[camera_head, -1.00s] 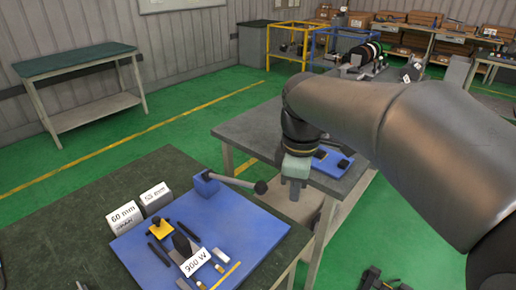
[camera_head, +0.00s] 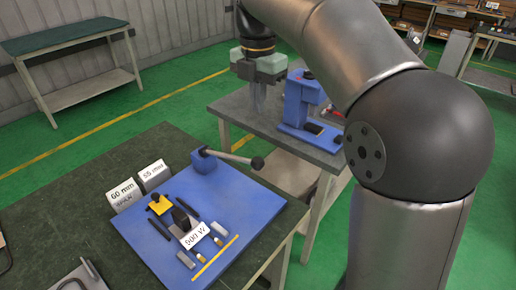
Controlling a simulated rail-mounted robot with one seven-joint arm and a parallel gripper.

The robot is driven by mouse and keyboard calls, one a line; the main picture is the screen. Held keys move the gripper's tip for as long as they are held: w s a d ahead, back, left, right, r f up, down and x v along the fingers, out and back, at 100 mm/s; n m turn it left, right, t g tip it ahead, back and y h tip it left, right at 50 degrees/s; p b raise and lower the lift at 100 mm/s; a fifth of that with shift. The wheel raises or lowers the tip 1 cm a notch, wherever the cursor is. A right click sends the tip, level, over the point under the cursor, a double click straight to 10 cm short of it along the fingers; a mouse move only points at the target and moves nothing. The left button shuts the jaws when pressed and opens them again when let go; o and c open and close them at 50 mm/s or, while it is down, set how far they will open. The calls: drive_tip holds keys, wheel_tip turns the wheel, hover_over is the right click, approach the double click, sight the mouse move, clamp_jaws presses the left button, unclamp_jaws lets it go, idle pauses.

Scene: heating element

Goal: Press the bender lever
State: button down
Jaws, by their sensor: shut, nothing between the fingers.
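On the blue board (camera_head: 145,232) stands a blue block (camera_head: 206,162) with a grey lever (camera_head: 232,157) that ends in a black ball knob (camera_head: 257,163). The lever points right, close to horizontal. My gripper (camera_head: 258,108) is shut and empty, pointing down, up and behind the knob in the picture, in front of or over the grey table. It is apart from the lever. A blue upright device (camera_head: 302,101) stands on the grey table to the right of my gripper. No label shows which device is the bender.
The board lies on a dark green table (camera_head: 62,196) and carries a yellow piece (camera_head: 159,203), dark bars, small parts and a 900 W label (camera_head: 194,235). Blocks marked 60 mm (camera_head: 124,194) and 55 mm (camera_head: 153,174) stand at its left. A gap separates this table from the grey table (camera_head: 236,107).

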sight(258, 159)
wheel_tip(258, 159, down, 14)
drive_tip(key=shift+r, duration=0.1)
idle(0.4)
